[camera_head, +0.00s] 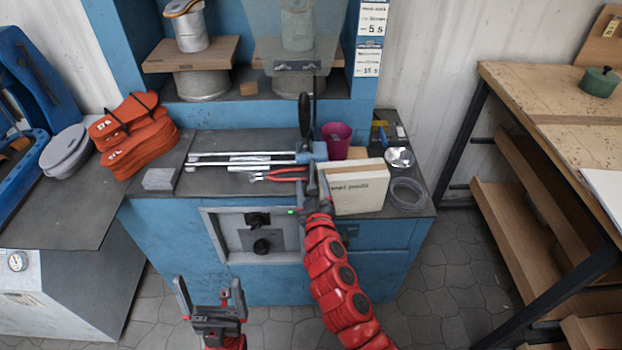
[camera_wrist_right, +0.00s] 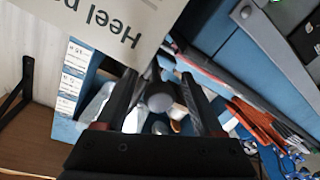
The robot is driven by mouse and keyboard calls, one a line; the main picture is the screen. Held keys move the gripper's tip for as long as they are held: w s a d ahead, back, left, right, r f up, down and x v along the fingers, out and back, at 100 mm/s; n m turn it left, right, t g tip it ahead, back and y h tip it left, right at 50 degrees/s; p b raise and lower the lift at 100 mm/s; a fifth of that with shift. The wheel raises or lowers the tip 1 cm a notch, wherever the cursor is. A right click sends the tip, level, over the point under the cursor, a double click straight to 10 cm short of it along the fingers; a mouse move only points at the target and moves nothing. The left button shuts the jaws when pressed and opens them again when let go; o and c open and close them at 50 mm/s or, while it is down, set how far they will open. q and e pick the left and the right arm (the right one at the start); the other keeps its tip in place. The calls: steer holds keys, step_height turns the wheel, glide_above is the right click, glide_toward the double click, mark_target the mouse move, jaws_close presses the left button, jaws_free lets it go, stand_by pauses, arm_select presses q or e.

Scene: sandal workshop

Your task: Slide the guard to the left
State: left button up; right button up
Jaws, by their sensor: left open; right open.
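The guard (camera_head: 297,58) is a clear, see-through panel with a dark grip strip along its lower edge. It stands in front of the right bay of the blue press; the left bay is uncovered. My right gripper (camera_head: 317,178) is open at the bench's front edge, beside the cream box and well below the guard. In the right wrist view, a grey round end (camera_wrist_right: 160,97) shows between its fingers (camera_wrist_right: 158,88); I cannot tell whether it touches them. My left gripper (camera_head: 210,290) is open and empty, low in front of the blue cabinet.
An upright black lever handle (camera_head: 305,114) stands between my right gripper and the guard. The cream box (camera_head: 357,187), magenta cup (camera_head: 336,139) and red-handled pliers (camera_head: 287,174) crowd the bench. Orange sandal pieces (camera_head: 140,140) lie left. A wooden table (camera_head: 545,110) stands right.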

steer(key=shift+w+a+r, duration=0.1)
steer(key=shift+w, duration=0.35)
jaws_close()
stand_by(1.2)
